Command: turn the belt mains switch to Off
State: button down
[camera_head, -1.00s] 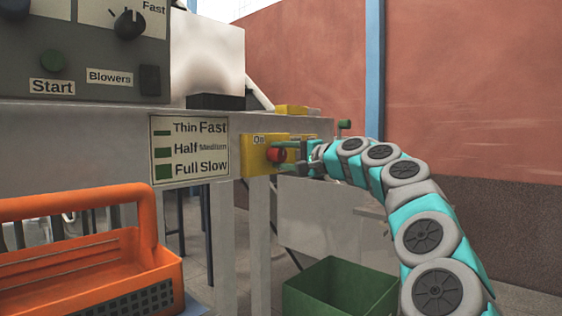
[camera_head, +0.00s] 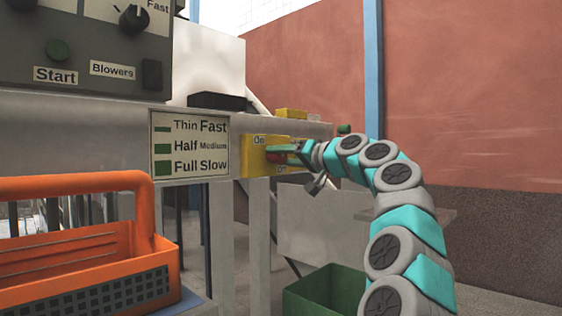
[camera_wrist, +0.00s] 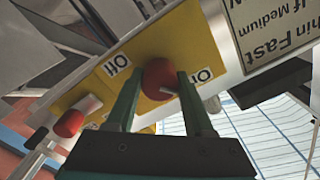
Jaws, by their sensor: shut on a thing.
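A red switch knob (camera_head: 274,158) sits on a yellow plate (camera_head: 250,167) on the side of the machine. The plate carries an "On" label at its top and an "Off" label lower right. My gripper (camera_head: 287,151) is at this knob and appears rolled. In the wrist view the round red knob (camera_wrist: 159,76) lies between the two green fingers of my gripper (camera_wrist: 157,88), which are shut on it. "Off" and "On" lettering shows on either side of it there. My fingers partly hide the knob in the head view, and its exact setting is hard to read.
A second red knob (camera_wrist: 68,123) on yellow stands at left in the wrist view. An orange basket (camera_head: 150,215) is at front left. A green bin (camera_head: 325,291) stands below my arm. The grey control panel (camera_head: 95,75) is at upper left. Free space lies right of my arm.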

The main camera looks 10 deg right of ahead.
jog(key=shift+n, duration=0.5)
jog(key=shift+c, duration=1.5)
grip_release()
jog(key=b+v, duration=0.1)
jog(key=v, duration=0.6)
jog(key=shift+s+d, duration=0.25)
jog(key=shift+s, duration=0.05)
